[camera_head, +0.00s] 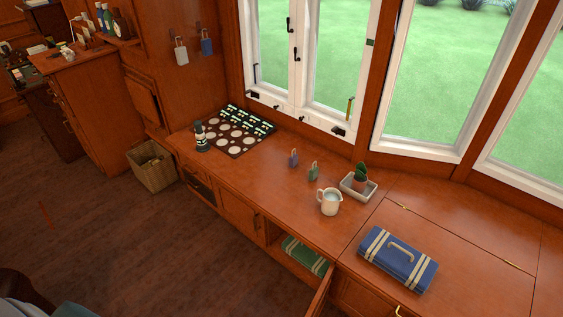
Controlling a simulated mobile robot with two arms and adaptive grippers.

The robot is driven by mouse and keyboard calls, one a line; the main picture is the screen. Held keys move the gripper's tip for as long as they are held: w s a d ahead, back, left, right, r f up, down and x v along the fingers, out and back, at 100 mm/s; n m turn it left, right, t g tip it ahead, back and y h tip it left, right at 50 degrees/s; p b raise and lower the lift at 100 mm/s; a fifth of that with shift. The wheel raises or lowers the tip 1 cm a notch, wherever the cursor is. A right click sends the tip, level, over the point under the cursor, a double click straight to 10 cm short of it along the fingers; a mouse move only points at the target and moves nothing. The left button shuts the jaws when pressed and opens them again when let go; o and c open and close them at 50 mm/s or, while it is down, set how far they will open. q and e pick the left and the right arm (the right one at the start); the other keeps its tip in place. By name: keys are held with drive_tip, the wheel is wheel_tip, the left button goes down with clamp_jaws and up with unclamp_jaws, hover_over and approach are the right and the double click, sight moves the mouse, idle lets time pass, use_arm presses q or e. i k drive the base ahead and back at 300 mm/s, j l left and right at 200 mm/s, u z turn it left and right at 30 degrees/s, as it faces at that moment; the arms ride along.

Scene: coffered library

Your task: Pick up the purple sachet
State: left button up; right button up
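A small purple sachet (294,158) stands on the wooden counter below the windows, near the middle of the view. A similar green sachet (313,171) stands just to its right and a little nearer, apart from it. The purple sachet is in plain view, with nothing in front of it. Neither of my grippers shows in the head view.
A white jug (329,201) and a cactus in a tray (346,189) stand right of the sachets. A dark board with pale discs (221,143) lies to the left. A blue striped case (398,260) lies at right.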

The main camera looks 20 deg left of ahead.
sight(293, 160)
drive_tip(key=j+z, duration=0.15)
drive_tip(key=j, duration=0.7)
drive_tip(key=k+j+z, duration=0.1)
drive_tip(key=j, duration=0.7)
drive_tip(key=i+j+z, duration=0.15)
drive_tip(key=i+j, duration=0.25)
drive_tip(key=i+j+z, duration=0.15)
drive_tip(key=i+j, duration=0.2)
drive_tip(key=j, duration=0.2)
drive_tip(key=i+j+z, duration=0.1)
drive_tip(key=i, duration=0.75)
